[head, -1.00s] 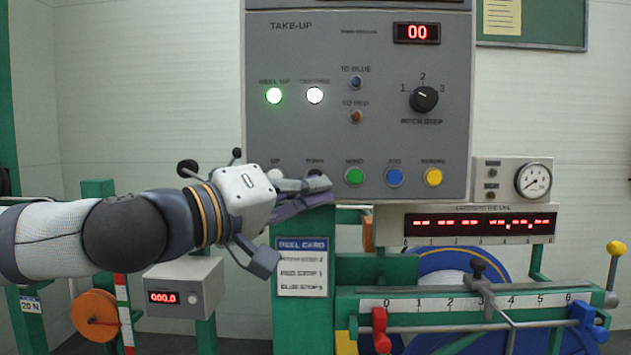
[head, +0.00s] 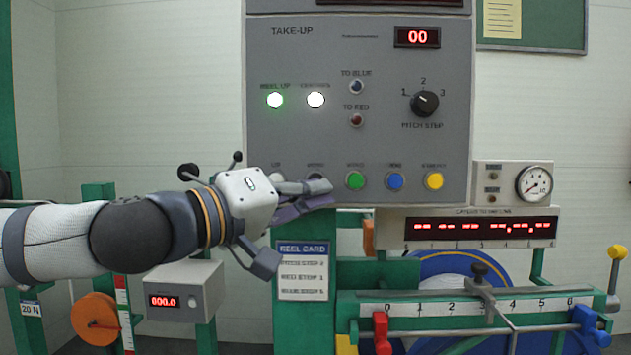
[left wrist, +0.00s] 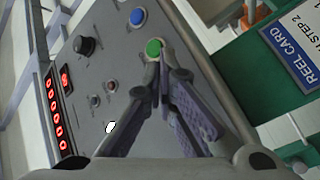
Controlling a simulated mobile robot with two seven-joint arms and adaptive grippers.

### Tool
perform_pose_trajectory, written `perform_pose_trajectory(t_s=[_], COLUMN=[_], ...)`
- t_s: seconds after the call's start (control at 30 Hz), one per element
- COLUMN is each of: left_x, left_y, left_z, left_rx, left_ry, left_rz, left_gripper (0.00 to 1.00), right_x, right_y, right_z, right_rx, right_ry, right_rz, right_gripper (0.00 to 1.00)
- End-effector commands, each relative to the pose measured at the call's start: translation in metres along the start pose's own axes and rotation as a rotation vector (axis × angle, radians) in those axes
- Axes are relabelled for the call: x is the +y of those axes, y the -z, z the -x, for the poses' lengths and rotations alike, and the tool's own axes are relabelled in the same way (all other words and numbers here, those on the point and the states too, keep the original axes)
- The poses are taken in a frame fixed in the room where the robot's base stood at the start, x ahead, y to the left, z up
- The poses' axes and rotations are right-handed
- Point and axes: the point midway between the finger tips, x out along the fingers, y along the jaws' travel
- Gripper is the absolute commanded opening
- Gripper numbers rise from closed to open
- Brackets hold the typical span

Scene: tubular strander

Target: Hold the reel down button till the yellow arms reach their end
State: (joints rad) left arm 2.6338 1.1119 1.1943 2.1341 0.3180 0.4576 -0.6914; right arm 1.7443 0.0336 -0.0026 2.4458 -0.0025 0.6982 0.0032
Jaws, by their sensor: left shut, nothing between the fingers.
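My left gripper (head: 322,187) is shut and empty, with its fingertips at the bottom row of buttons on the grey take-up panel (head: 300,60). The fingertips cover most of the down button; whether it is pressed in cannot be told. In the left wrist view the closed fingers (left wrist: 163,68) reach to the panel, close to the green button (left wrist: 153,48). The reel up lamp (head: 275,100) is lit green-white, and the lamp beside it (head: 316,100) is lit white. A small yellow part (head: 347,344) shows at the bottom edge; whether it is a yellow arm is unclear. My right gripper is out of view.
Right of my fingertips are green (head: 355,181), blue (head: 395,181) and yellow (head: 434,181) buttons. Below hang the reel card (head: 303,270) and a ruler rail (head: 440,308). A grey display box (head: 190,288) stands under my arm.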

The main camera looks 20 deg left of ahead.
Motion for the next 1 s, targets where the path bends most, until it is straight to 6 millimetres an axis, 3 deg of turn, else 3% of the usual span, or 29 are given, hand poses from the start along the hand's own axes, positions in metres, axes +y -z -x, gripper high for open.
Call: perform_pose_trajectory(t_s=[1.0], left_x=[-0.0045], left_y=[0.0042], left_z=[-0.006], left_rx=[0.0], left_ry=[0.0], left_rz=[0.0], left_gripper=[0.0], right_x=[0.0], right_y=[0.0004], right_z=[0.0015], right_rx=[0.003], right_ry=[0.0], right_rz=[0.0], right_gripper=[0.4])
